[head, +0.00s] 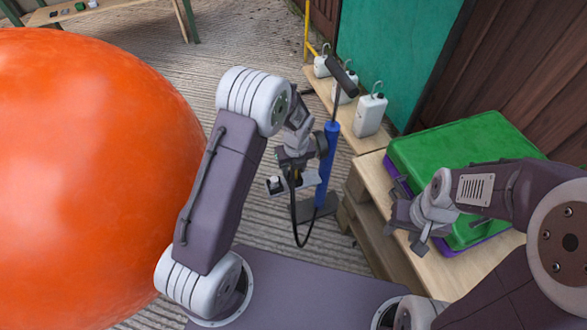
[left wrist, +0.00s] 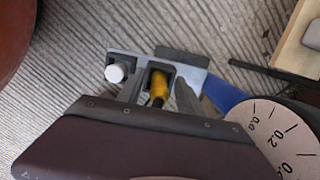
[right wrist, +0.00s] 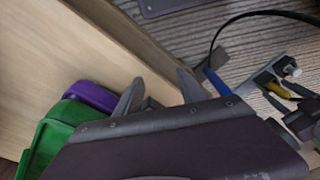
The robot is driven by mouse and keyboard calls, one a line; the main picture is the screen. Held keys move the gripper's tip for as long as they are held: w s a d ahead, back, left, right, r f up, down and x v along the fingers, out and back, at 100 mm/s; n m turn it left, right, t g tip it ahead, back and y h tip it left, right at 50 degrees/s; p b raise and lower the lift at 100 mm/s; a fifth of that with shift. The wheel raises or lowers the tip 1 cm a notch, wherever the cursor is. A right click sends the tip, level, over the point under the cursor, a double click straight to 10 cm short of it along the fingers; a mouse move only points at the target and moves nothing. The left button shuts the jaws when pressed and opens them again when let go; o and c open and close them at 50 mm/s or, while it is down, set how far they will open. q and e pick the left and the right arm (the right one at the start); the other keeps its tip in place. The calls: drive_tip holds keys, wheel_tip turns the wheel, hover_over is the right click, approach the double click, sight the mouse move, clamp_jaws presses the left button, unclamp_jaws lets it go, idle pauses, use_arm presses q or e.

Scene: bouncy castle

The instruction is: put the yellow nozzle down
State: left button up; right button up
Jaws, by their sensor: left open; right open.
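The yellow nozzle (left wrist: 158,88) sits in a slot of a grey bracket (left wrist: 122,57) beside the blue pump (head: 328,165). The nozzle also shows in the right wrist view (right wrist: 277,90). A dark hose hangs below the bracket in the head view. My left gripper (left wrist: 157,98) is open, its fingers on either side of the nozzle. I cannot tell whether they touch it. In the head view my left arm partly hides the nozzle. My right gripper (head: 406,236) is open and empty near the wooden bench edge, in front of the green case.
The green case (head: 465,145) with a purple base lies on the wooden bench (head: 370,185). White bottles (head: 369,115) stand on the plank farther back. A big orange ball (head: 85,180) fills the left side. A round gauge (left wrist: 275,132) is close to my left gripper. Ribbed floor lies between.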

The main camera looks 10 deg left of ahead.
use_arm(q)
drive_tip(key=shift+r, duration=0.2)
drive_tip(key=r+p, duration=0.2)
drive_tip(key=r, duration=0.2)
drive_tip(key=r+p, duration=0.2)
drive_tip(key=r, duration=0.2)
drive_tip(key=s+r+p, duration=0.1)
drive_tip(key=r+p, duration=0.2)
drive_tip(key=shift+s+d+r, duration=0.1)
drive_tip(key=shift+d+r, duration=0.3)
drive_tip(key=s+a+r+n, duration=0.2)
drive_tip(key=s+n, duration=0.6)
drive_tip(key=n, duration=0.6)
drive_tip(key=s+a+r+n+h, duration=0.1)
drive_tip(key=s+a+r+n, duration=0.2)
drive_tip(key=s+n, duration=0.6)
drive_tip(key=n, duration=0.6)
drive_tip(key=shift+r+n, duration=0.25)
drive_tip(key=shift+n, duration=0.05)
